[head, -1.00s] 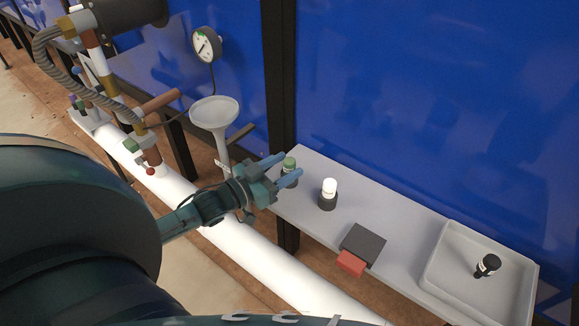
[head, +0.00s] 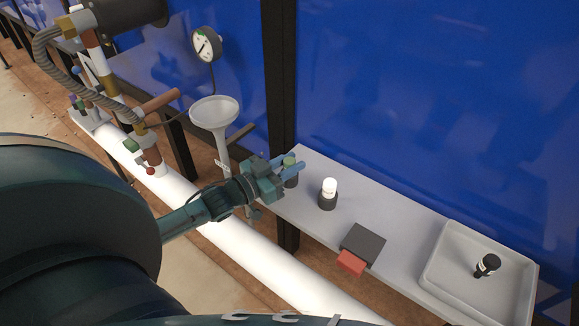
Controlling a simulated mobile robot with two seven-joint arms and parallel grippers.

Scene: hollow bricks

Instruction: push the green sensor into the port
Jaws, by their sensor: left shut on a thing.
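The green sensor (head: 289,161), with a green top and a dark body, stands upright at the left end of the grey shelf (head: 330,170). My left gripper (head: 289,165) is shut on it, its blue fingers on either side; its lower part is partly hidden by the fingers. I cannot tell for sure which fitting is the port; a green block (head: 131,145) and a red knob (head: 150,171) sit by the fittings on the white pipe at left. My right gripper is not in view.
A white-topped sensor (head: 329,188) stands in a dark holder on the shelf. A dark block with a red part (head: 351,262) is at the shelf's front edge. A grey tray (head: 450,270) holds a black sensor (head: 487,265). A grey funnel (head: 214,112) and a gauge (head: 206,45) are near my arm.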

